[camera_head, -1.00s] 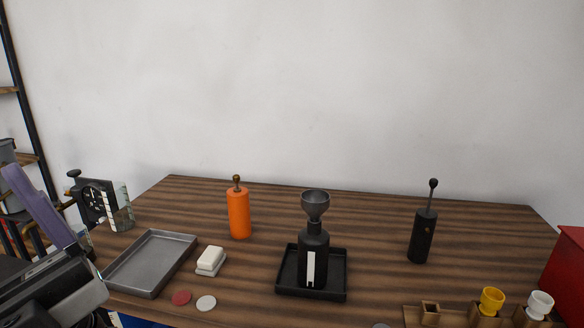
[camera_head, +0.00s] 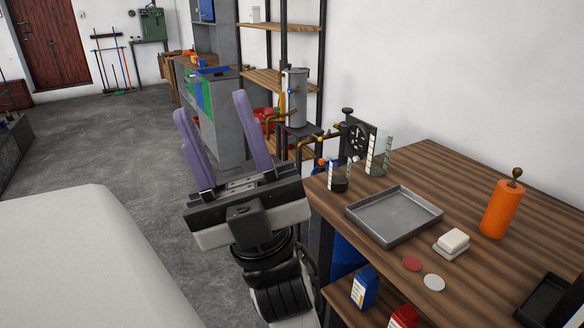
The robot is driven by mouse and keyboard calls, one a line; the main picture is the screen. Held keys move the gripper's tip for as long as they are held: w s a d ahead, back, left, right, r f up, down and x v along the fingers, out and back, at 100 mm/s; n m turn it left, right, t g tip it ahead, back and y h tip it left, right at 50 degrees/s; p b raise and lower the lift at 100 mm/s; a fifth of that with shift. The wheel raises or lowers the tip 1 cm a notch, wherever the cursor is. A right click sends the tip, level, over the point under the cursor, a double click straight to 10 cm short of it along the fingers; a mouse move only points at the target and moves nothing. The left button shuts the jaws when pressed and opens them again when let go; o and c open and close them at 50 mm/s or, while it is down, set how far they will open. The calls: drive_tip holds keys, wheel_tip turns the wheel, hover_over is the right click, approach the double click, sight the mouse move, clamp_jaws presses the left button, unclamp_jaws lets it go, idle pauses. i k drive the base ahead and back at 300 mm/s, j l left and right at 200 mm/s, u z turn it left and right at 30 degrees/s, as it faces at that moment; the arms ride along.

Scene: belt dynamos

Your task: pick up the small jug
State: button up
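My gripper (camera_head: 210,104) is in the middle of the head view, left of the workbench, with its two purple fingers apart and pointing up and away. Nothing shows between the fingers. At the bench's left end stands a small clear vessel (camera_head: 339,184) with a white scale strip and dark contents. It may be the small jug, but no handle or spout can be made out. A taller clear vessel (camera_head: 377,160) with a scale strip stands behind it. My gripper is apart from both, to their left.
On the wooden bench (camera_head: 418,167) are a grey metal tray (camera_head: 393,216), an orange cylinder (camera_head: 502,208), a white block (camera_head: 453,241), two discs and a black tray. A black gauge device (camera_head: 358,137) and pipes stand behind the vessels. Blue and red cartons sit on a lower shelf.

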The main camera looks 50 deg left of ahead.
sight(338, 173)
drive_tip(key=u, duration=1.1)
